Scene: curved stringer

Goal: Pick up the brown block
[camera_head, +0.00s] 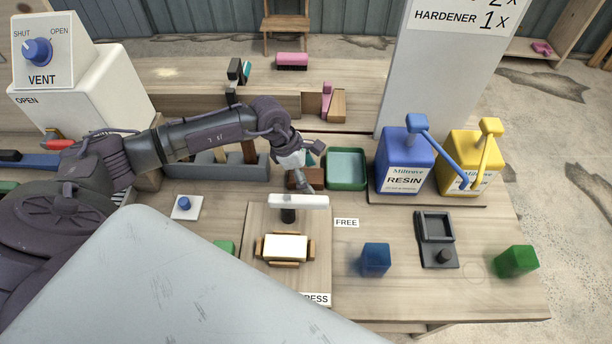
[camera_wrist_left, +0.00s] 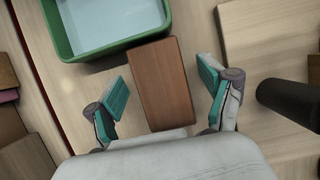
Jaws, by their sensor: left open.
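The brown block (camera_head: 315,178) sits on the workbench just left of the green tray, partly hidden by my left gripper in the head view. It shows fully as a plain rectangular block in the left wrist view (camera_wrist_left: 162,88). My left gripper (camera_head: 301,168) is over the block. In the wrist view the open teal-padded fingers (camera_wrist_left: 162,76) are on either side of the block, with a gap visible on each side. The gripper holds nothing. My right gripper is not in view.
The green tray (camera_head: 347,184) is close beside the block. A white-topped press (camera_head: 300,202) stands just in front. The resin dispenser (camera_head: 404,165) and yellow dispenser (camera_head: 470,165) are to the right. A blue block (camera_head: 375,260) and a green block (camera_head: 517,261) lie nearer the front edge.

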